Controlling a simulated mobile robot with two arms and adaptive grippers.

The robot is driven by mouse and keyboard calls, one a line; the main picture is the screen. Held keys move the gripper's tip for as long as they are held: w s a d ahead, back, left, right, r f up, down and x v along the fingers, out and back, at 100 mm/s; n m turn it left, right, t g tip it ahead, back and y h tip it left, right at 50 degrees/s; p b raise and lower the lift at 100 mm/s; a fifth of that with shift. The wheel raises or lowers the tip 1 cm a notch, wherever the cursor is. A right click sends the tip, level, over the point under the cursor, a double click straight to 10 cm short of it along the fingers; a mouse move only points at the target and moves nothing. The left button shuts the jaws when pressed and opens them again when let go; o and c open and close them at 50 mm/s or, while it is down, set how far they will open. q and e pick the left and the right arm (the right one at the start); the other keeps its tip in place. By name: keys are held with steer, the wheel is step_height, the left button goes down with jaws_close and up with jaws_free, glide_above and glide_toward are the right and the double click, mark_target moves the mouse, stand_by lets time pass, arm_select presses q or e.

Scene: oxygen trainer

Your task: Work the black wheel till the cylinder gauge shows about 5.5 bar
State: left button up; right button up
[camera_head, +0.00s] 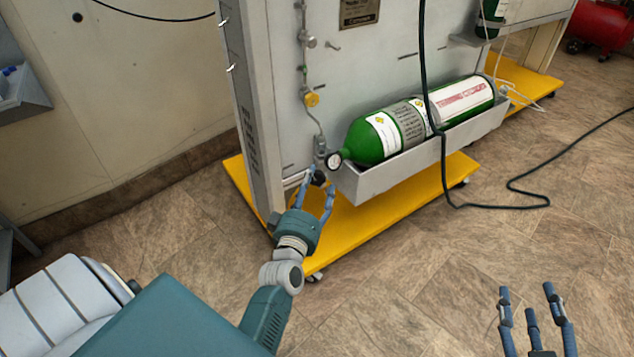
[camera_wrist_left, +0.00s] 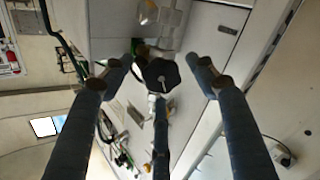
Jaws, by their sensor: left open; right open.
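The black wheel (camera_wrist_left: 161,76) shows in the left wrist view, between the spread fingers of my left gripper (camera_wrist_left: 160,85). In the head view the wheel (camera_head: 318,178) is a small dark knob below the cylinder gauge, partly hidden by the fingers. My left gripper (camera_head: 320,190) is open around it; I cannot tell whether any finger touches it. The cylinder gauge (camera_head: 334,161) has a round white face, too small to read. It sits at the near end of the green cylinder (camera_head: 408,131). My right gripper (camera_head: 535,310) is open and empty at the lower right, above the floor.
The cylinder lies in a grey tray (camera_head: 400,176) on the grey panel (camera_head: 378,60). The panel stands on a yellow wheeled base (camera_head: 375,212). A dark hose (camera_head: 441,165) hangs before the tray and runs over the floor.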

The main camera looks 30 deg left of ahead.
mark_target(333, 161)
arm_select(q)
steer(key=b+x, duration=0.1)
steer(key=x, duration=0.1)
steer(key=shift+w+a, duration=0.15)
steer(key=shift+w, duration=0.2)
arm_select(e)
step_height(333, 161, up, 6)
steer(key=w+a+t+y, duration=0.1)
steer(key=t, duration=0.2)
steer(key=shift+r, duration=0.25)
arm_select(q)
steer(key=shift+f, duration=0.1)
steer(key=c, duration=1.1)
arm_select(e)
steer(key=shift+a, duration=0.1)
